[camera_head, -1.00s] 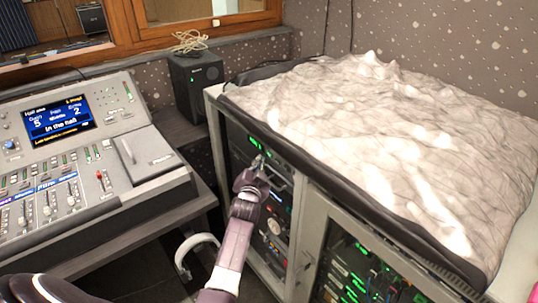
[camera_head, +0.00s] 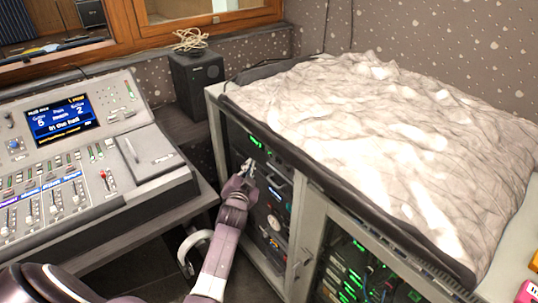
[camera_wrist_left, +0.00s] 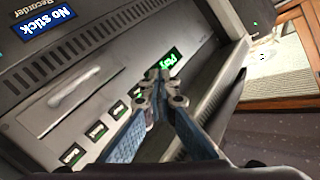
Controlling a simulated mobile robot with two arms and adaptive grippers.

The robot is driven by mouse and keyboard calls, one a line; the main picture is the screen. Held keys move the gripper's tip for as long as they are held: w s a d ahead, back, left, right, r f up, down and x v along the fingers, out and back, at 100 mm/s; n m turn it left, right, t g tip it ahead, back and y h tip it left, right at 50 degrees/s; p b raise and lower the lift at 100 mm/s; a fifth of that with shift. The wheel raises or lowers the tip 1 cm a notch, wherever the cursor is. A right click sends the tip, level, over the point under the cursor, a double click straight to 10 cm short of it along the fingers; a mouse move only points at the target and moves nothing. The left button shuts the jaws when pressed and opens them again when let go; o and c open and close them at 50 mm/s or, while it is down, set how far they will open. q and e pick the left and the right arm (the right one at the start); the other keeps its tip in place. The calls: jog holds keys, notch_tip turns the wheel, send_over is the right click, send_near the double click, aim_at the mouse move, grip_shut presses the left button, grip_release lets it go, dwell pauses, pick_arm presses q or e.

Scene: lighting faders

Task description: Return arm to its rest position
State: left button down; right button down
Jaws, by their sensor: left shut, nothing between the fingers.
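My left gripper (camera_head: 248,166) is in front of the equipment rack (camera_head: 262,187) below the covered surface. Its fingers point at the rack's upper units. In the left wrist view the gripper (camera_wrist_left: 157,75) is shut with nothing between its fingertips. There the tips are in front of a dark recorder panel (camera_wrist_left: 60,75), close to a green lit display (camera_wrist_left: 170,62). I cannot tell whether they touch it. Several small green-lit buttons (camera_wrist_left: 97,130) run along the panel to the left of the fingers. My right gripper is not in view.
A lighting or mixing console (camera_head: 75,165) with faders and a screen stands at the left. A black speaker (camera_head: 197,84) stands behind it. A second rack (camera_head: 352,270) with green lights is at the lower right. A crumpled pale cover (camera_head: 380,130) lies on top.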

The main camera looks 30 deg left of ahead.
pick_arm(q)
jog(key=s+d+f+g+h, duration=0.2)
jog(key=s+d+f, duration=0.3)
jog(key=f, duration=0.6)
jog(key=s+d+f+g+h, duration=0.15)
jog(key=s+d+f, duration=0.35)
jog(key=f, duration=0.5)
jog(key=s+d+f+g+h, duration=0.1)
jog(key=s+d+f+g, duration=0.2)
jog(key=s+f, duration=0.6)
jog(key=s+d+f+g, duration=0.2)
jog(key=s+f, duration=0.4)
jog(key=s, duration=0.7)
jog(key=s+d+f+g+h, duration=0.1)
jog(key=s+d+f+g, duration=0.1)
jog(key=s+f, duration=0.5)
jog(key=s+d+f+g+h, duration=0.1)
jog(key=s+f, duration=0.6)
jog(key=s, duration=1.2)
jog(key=shift+s+d+f+g, duration=0.25)
jog(key=shift+d+g, duration=0.5)
jog(key=shift+g, duration=0.5)
